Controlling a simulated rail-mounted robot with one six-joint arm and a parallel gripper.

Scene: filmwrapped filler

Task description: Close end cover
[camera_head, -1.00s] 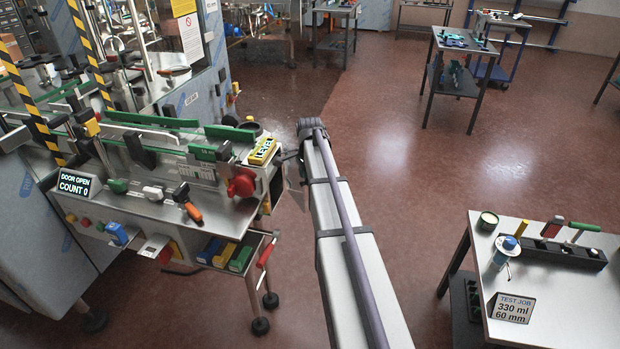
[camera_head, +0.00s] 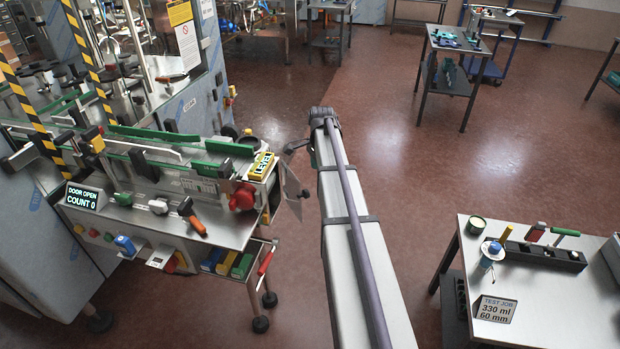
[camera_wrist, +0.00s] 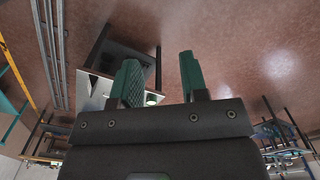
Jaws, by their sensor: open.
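The end cover seems to be the thin grey panel (camera_head: 290,188) at the right end of the conveyor machine (camera_head: 160,165) in the head view. It stands out at an angle from the machine's end, beside my arm. In the wrist view my gripper (camera_wrist: 160,82) has its two green fingers apart, with nothing between them but the floor and part of a distant table. In the head view my arm's end is just right of the panel, and the fingers are mostly hidden behind it. I see no clear contact with the panel.
A red knob (camera_head: 243,197) and a yellow level (camera_head: 262,165) are at the machine's right end. A display (camera_head: 84,197) reads "DOOR OPEN COUNT 0". A steel table (camera_head: 545,300) with tools stands at right. The red floor between is clear.

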